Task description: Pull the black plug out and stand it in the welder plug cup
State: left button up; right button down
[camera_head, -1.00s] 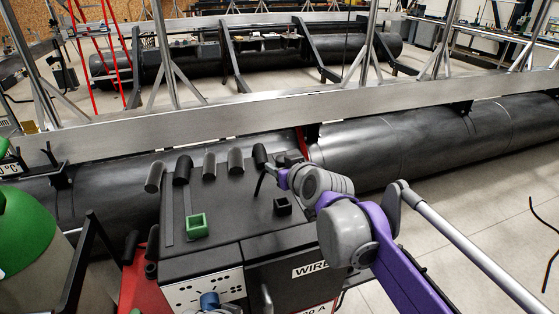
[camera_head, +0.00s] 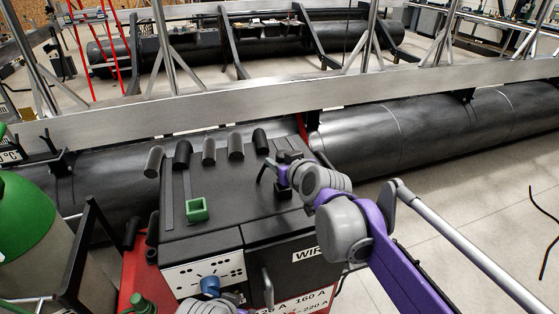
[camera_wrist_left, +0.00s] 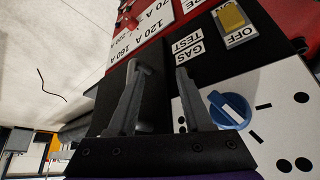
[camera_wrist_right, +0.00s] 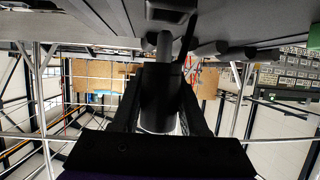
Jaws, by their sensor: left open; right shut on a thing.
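My right gripper (camera_head: 275,172) is over the welder's black top. In the right wrist view its fingers (camera_wrist_right: 160,95) are shut on a dark plug body with a grey round end (camera_wrist_right: 163,45) and a black cable beside it. A small black square cup (camera_head: 283,193) stands under the right gripper and is partly hidden by it. In the right wrist view a black block (camera_wrist_right: 170,12), likely this cup, is close beyond the plug's end. Contact cannot be told. A green square cup (camera_head: 197,211) stands further left. My left gripper (camera_wrist_left: 163,75) is open and empty, in front of the welder's panel.
Several dark cylinders (camera_head: 209,151) line the back of the welder top. A blue knob (camera_head: 210,285) is on the front panel, close to my left gripper. A green gas bottle (camera_head: 25,225) stands at left. A long black pontoon (camera_head: 410,140) lies behind.

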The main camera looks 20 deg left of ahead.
jog(key=shift+p, duration=0.4)
dwell(1.4)
jog(key=shift+f+b, duration=0.55)
jog(key=shift+f, duration=1.4)
jog(key=shift+c, duration=1.8)
grip_release()
jog(key=v, duration=1.1)
jog(key=shift+w+r, duration=0.1)
jog(key=s+d+f+m+g+h, duration=0.2)
jog(key=s+d+f+m+h, duration=0.1)
jog(key=s+d+f, duration=0.7)
jog(key=s+d+f+m+g+h, duration=0.3)
jog(key=s+d+f, duration=0.7)
jog(key=d, duration=0.7)
notch_tip(320, 180, down, 2)
jog(key=shift+s+d+f+m+h, duration=0.25)
jog(key=shift+m+h, duration=0.55)
jog(key=shift+h, duration=0.4)
